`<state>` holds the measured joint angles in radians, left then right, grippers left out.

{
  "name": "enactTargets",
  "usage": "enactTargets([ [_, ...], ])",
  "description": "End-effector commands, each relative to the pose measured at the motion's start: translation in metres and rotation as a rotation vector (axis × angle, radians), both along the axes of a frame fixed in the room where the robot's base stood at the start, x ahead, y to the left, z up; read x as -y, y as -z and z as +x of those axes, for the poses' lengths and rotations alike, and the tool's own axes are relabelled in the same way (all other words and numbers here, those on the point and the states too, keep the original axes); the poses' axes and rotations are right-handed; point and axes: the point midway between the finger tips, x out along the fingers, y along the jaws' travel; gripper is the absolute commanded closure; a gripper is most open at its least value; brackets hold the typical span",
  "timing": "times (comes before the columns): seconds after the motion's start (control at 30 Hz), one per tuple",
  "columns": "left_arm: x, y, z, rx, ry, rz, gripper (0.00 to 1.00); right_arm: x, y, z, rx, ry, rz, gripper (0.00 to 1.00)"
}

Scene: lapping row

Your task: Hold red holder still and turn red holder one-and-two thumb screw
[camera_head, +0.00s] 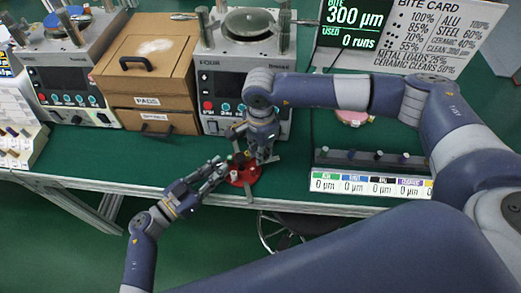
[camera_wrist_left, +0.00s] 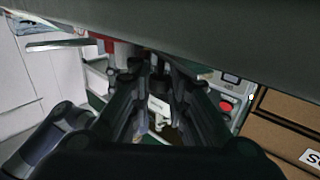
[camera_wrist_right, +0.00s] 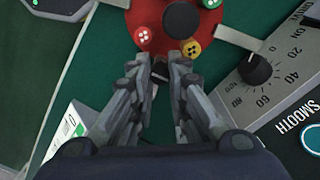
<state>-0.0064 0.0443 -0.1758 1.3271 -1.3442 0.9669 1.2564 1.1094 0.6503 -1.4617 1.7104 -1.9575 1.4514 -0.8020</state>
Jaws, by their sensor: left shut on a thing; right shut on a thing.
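The red holder (camera_head: 247,178) is a round red disc near the front edge of the green bench, and it fills the top of the right wrist view (camera_wrist_right: 140,30). Red, green and yellow dotted caps surround its dark centre knob (camera_wrist_right: 183,20). My left gripper (camera_head: 226,167) reaches in from the left and is shut on the holder's edge. Its fingers are dark in the left wrist view (camera_wrist_left: 155,70). My right gripper (camera_head: 258,158) comes from above and behind, shut at the disc's rim on what seems the thumb screw (camera_wrist_right: 160,69), mostly hidden between the fingertips.
A lapping machine (camera_head: 225,85) stands right behind the holder, with its dial (camera_wrist_right: 255,70) close to my right gripper. Brown drawers (camera_head: 150,75) are to its left. A rack with a labelled strip (camera_head: 370,185) lies to the right. Green bench between them is clear.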

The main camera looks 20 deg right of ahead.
Motion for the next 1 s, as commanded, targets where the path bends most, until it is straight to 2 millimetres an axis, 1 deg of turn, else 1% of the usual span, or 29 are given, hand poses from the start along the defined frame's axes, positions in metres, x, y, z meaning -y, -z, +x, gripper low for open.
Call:
enactTargets([
  [0.2, -0.0003, 0.0004, 0.0, 0.0, -0.001, 0.001, 1.0, -0.0002, -0.001, 0.0007, 0.003, -0.112, 0.001, 1.0],
  [0.37, -0.0003, 0.0004, 0.0, 0.0, 0.0, 0.001, 1.0, -0.0002, -0.001, 0.0008, 0.003, -0.16, 0.001, 1.0],
  [0.9, -0.0004, 0.0006, 0.0, -0.001, -0.001, 0.002, 1.0, -0.0004, -0.001, 0.0004, 0.002, -0.185, 0.002, 1.0],
  [0.93, -0.0005, 0.0006, 0.0001, -0.001, -0.001, 0.002, 1.0, -0.0004, -0.001, 0.0004, 0.002, -0.185, 0.002, 0.82],
  [0.97, -0.0005, 0.0006, 0.0001, -0.001, -0.001, 0.002, 1.0, -0.0004, -0.001, 0.0004, 0.002, -0.185, 0.002, 0.75],
  [1.0, -0.0005, 0.0006, 0.0001, -0.001, -0.001, 0.002, 1.0, -0.0004, -0.0009, 0.0003, 0.002, -0.185, 0.002, 0.74],
])
